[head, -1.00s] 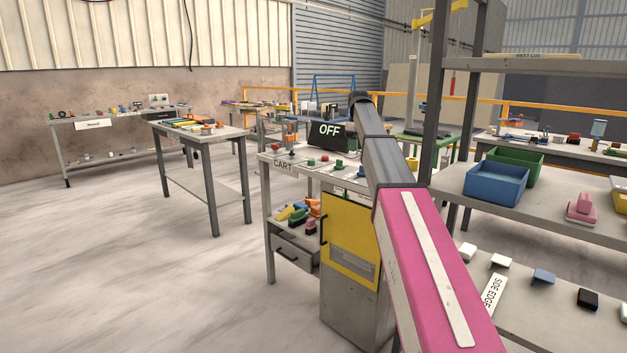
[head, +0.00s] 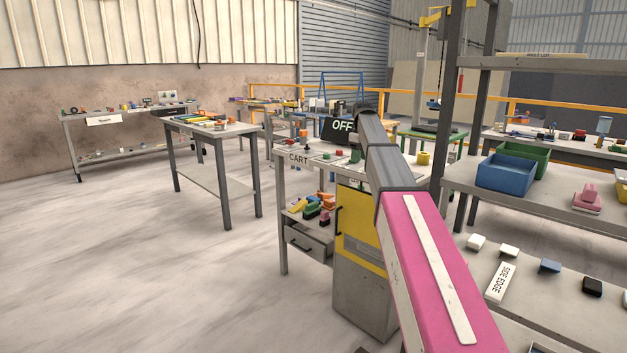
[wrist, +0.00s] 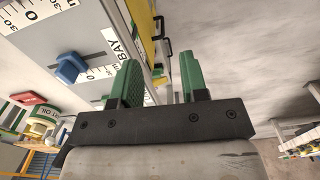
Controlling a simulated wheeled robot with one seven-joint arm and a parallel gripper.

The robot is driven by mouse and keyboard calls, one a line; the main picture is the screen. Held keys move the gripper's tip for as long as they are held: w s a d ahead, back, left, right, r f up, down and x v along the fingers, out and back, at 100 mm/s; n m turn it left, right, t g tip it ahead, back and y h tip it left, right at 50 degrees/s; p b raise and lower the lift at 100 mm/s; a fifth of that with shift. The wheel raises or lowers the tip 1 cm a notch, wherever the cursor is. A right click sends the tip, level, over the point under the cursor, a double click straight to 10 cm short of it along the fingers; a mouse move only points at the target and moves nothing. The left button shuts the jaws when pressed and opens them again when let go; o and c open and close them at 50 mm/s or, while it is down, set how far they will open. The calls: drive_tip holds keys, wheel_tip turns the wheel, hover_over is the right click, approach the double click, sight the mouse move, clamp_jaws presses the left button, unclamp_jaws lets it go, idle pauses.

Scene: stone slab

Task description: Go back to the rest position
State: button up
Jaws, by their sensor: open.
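My gripper (wrist: 160,82) shows in the wrist view with its two green fingers apart and nothing between them. In that view the cart's white top with its printed scale and a blue block (wrist: 70,67) lies to the left of the fingers, apart from them. In the head view my pink and grey arm reaches forward over the cart (head: 297,157), and the gripper itself is hidden at the arm's far end. A black sign reading OFF (head: 341,126) stands behind the cart top, partly covered by the arm.
A shelf rack at the right holds a blue bin (head: 505,175), a green bin (head: 540,160) and a pink item (head: 587,200). A work table (head: 222,165) stands left of the cart. A yellow-fronted cabinet (head: 360,300) stands under my arm. The floor (head: 120,260) at left is open.

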drive_tip(key=s+f+m, duration=0.2)
drive_tip(key=s+f, duration=0.7)
drive_tip(key=f, duration=0.4)
drive_tip(key=s+f+m, duration=0.2)
drive_tip(key=s+f, duration=0.6)
drive_tip(key=f, duration=0.5)
drive_tip(key=s+f+m, duration=0.2)
drive_tip(key=s+f, duration=0.5)
drive_tip(key=s, duration=0.3)
drive_tip(key=s+f+m, duration=0.2)
drive_tip(key=s+f, duration=0.6)
drive_tip(key=s, duration=0.3)
drive_tip(key=shift+d, duration=0.25)
